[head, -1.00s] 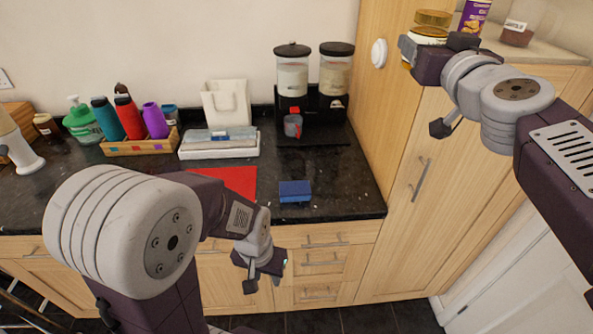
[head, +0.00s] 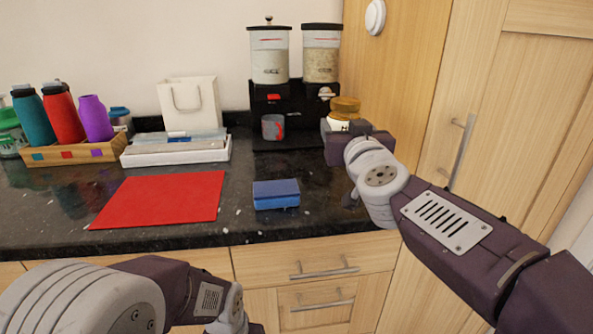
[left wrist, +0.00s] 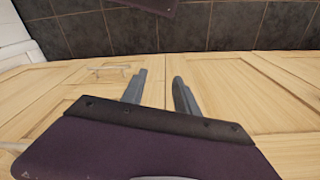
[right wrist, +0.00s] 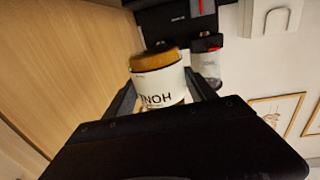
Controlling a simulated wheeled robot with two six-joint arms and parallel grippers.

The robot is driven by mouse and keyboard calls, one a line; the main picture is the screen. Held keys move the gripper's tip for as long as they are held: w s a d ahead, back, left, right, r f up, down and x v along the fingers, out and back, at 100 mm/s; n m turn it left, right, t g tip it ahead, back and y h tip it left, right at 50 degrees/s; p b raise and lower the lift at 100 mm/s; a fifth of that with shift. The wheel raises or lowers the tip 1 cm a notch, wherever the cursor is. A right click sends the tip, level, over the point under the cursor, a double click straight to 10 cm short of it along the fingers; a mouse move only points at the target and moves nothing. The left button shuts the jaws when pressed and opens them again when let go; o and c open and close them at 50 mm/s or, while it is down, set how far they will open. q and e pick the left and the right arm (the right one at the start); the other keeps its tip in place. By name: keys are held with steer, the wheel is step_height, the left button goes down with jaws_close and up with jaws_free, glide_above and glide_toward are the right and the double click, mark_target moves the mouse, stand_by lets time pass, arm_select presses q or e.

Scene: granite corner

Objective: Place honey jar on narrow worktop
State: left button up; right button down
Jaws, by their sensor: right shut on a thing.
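The honey jar (head: 341,119) has a golden lid and a pale label. It is in my right gripper (head: 338,132), near the cereal dispenser's right side in the head view. My left gripper (left wrist: 158,88) is open and empty in front of the cabinet doors in the left wrist view.
A double cereal dispenser (head: 290,100) with a grey cup (head: 272,127) stands at the back. A blue sponge (head: 276,194) and red mat (head: 165,199) lie toward the front. A white bag (head: 188,104) and wooden rack (head: 75,151) are left. A tall cabinet (head: 405,75) bounds the right.

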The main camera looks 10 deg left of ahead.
step_height(320, 180, down, 10)
steer(key=b, duration=1)
steer(key=shift+f, duration=0.1)
steer(key=shift+s+r, duration=0.1)
steer(key=shift+r, duration=0.15)
steer(key=c, duration=0.7)
jaws_free()
steer(key=shift+f, duration=0.2)
steer(key=o, duration=0.4)
